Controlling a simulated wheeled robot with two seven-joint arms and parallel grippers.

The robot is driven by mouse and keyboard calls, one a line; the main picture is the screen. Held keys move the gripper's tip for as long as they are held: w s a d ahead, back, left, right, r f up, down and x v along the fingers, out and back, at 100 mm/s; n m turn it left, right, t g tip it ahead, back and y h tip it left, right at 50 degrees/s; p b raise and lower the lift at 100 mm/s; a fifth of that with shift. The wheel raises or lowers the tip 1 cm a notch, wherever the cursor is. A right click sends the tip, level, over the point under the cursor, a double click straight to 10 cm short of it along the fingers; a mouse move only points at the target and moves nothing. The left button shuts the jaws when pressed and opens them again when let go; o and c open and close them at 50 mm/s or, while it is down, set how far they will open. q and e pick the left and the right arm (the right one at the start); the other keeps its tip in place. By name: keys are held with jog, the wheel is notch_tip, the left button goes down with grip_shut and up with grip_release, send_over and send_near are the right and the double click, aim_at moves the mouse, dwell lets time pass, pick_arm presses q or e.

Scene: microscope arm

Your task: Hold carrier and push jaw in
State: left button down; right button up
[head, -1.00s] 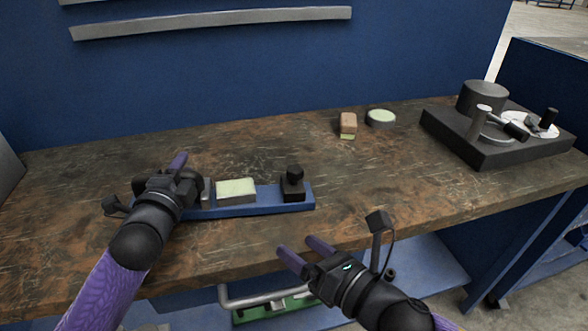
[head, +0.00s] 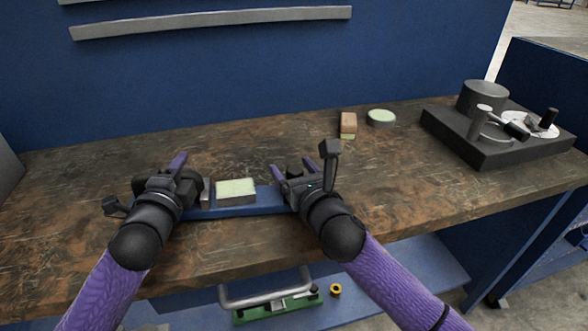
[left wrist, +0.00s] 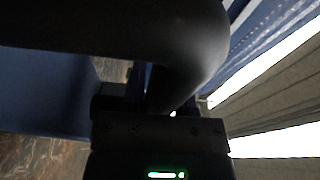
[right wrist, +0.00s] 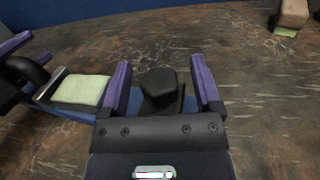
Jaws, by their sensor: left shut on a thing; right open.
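The carrier is a long blue base (head: 262,207) lying on the workbench, with a pale green-topped block (head: 236,191) at its middle and a grey upright plate (head: 206,190) left of that block. My left gripper (head: 178,172) is shut at the carrier's left end; its grip is hidden in the head view, and the left wrist view is too dark to show it. The jaw, a black block with a knob (right wrist: 160,88), is at the carrier's right end. My right gripper (right wrist: 163,82) is open, its purple fingers on either side of the black jaw, with visible gaps.
A brown block (head: 348,124) and a round green-topped disc (head: 381,118) stand at the back. A black machine (head: 490,135) stands at the right. A green item with a grey handle (head: 277,309) is on the lower shelf. The bench between is clear.

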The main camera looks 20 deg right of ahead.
grip_shut()
dwell(1.4)
